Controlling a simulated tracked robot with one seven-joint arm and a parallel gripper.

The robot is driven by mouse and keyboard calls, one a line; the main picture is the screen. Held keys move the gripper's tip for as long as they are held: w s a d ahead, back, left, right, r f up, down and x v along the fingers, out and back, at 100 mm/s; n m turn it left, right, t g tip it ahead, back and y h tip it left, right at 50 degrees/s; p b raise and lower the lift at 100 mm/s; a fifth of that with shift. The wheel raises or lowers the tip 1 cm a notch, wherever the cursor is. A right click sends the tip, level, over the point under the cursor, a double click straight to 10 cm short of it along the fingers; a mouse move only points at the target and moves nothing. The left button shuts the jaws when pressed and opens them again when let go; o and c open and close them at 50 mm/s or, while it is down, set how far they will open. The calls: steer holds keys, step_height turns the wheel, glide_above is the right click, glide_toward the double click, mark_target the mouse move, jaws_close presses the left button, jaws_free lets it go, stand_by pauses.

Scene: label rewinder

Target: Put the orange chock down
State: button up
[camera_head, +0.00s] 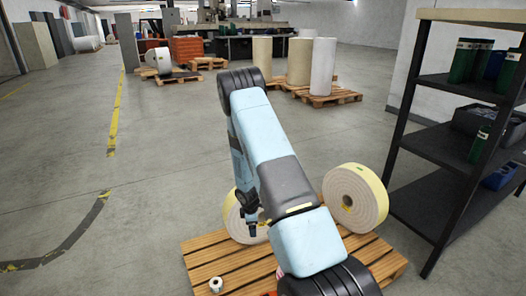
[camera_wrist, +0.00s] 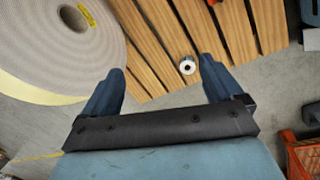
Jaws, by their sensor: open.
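My gripper (camera_wrist: 161,68) is open in the wrist view, with two dark blue fingers wide apart and nothing between them but pallet boards and a small white roll below. In the head view my gripper (camera_head: 252,228) hangs over the pallet, in front of one big label roll. I cannot make out the orange chock for sure in either view. A small red-orange bit (camera_wrist: 212,2) shows at the top edge of the wrist view, too cut off to tell what it is.
The wooden pallet (camera_head: 215,262) carries two big rolls, one (camera_head: 358,205) right of my arm, and a small white roll (camera_head: 216,284). A big roll (camera_wrist: 50,40) fills the wrist view's left. A black shelf (camera_head: 440,150) stands right. An orange crate (camera_wrist: 303,155) is at lower right.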

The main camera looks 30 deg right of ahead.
steer(key=s+a+r+m+t, duration=0.1)
steer(key=s+a+r+m, duration=0.1)
steer(key=r, duration=1.1)
steer(key=s+a+r+m, duration=0.1)
steer(key=s+r+m, duration=0.15)
steer(key=r, duration=0.95)
steer(key=s+a+r+m+t, duration=0.1)
steer(key=s+a+r+m, duration=0.15)
steer(key=r, duration=1.05)
steer(key=s+a+r+m+t, duration=0.1)
steer(key=s+a+r+m, duration=0.25)
steer(key=s+r, duration=0.9)
steer(key=s+a+r+m, duration=0.1)
steer(key=s+a+r, duration=0.1)
steer(key=s, duration=0.5)
steer(key=s+a+r+m+t+y, duration=0.1)
steer(key=s+r+m, duration=0.1)
steer(key=s, duration=0.6)
steer(key=shift+a+r+y, duration=0.3)
steer(key=shift+a+r, duration=0.1)
steer(key=shift+r, duration=0.45)
steer(key=shift+s, duration=0.1)
steer(key=shift+c, duration=0.3)
